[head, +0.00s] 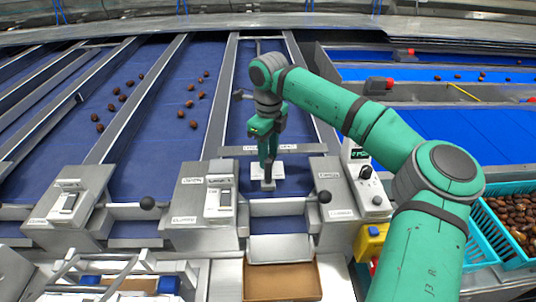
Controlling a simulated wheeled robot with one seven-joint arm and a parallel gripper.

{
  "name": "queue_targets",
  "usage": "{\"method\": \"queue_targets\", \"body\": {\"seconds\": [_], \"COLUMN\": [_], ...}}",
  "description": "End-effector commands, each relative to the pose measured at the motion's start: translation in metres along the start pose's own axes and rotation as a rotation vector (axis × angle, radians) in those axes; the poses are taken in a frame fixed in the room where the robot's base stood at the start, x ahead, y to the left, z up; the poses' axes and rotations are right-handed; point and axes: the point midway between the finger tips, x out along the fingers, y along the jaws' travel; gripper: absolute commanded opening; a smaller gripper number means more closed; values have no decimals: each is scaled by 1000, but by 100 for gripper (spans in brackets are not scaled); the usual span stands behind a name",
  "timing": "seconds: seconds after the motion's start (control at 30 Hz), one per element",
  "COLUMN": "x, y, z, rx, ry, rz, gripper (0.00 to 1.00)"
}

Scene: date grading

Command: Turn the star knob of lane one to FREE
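My gripper (268,165) points down over the narrow blue lane right of centre, in front of a grey crossbar (232,151) with small labels. Its fingers look close together, but whether they are shut, or on what, I cannot tell. A pale plate (280,173) and a small dark grey piece (268,184) sit right at the fingertips. I cannot make out a star knob's shape; it may be hidden by the fingers. The lane number and a FREE mark are too small to read.
Black ball-ended levers (324,197) (147,203) stand beside grey housings. A control box (360,180) with display and dials is at right. A cardboard-coloured tray (283,282) lies in front. Dates (190,103) lie on the left belt. A teal crate (485,252) holds dates.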

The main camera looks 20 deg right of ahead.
Motion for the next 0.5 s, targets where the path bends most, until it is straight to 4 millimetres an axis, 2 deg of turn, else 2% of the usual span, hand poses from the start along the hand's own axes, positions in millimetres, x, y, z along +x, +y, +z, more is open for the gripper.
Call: {"method": "queue_targets", "body": {"seconds": [0.17, 0.2, 0.27, 0.5], "x": [-3, -3, -2, -1], "y": [-3, -3, -3, -1], "z": [1, 1, 1, 0], "rx": [3, 3, 3, 2], "ry": [-6, -6, -5, -2], "rz": [-8, -8, -8, -4], "gripper": [9, 36, 50, 50]}}
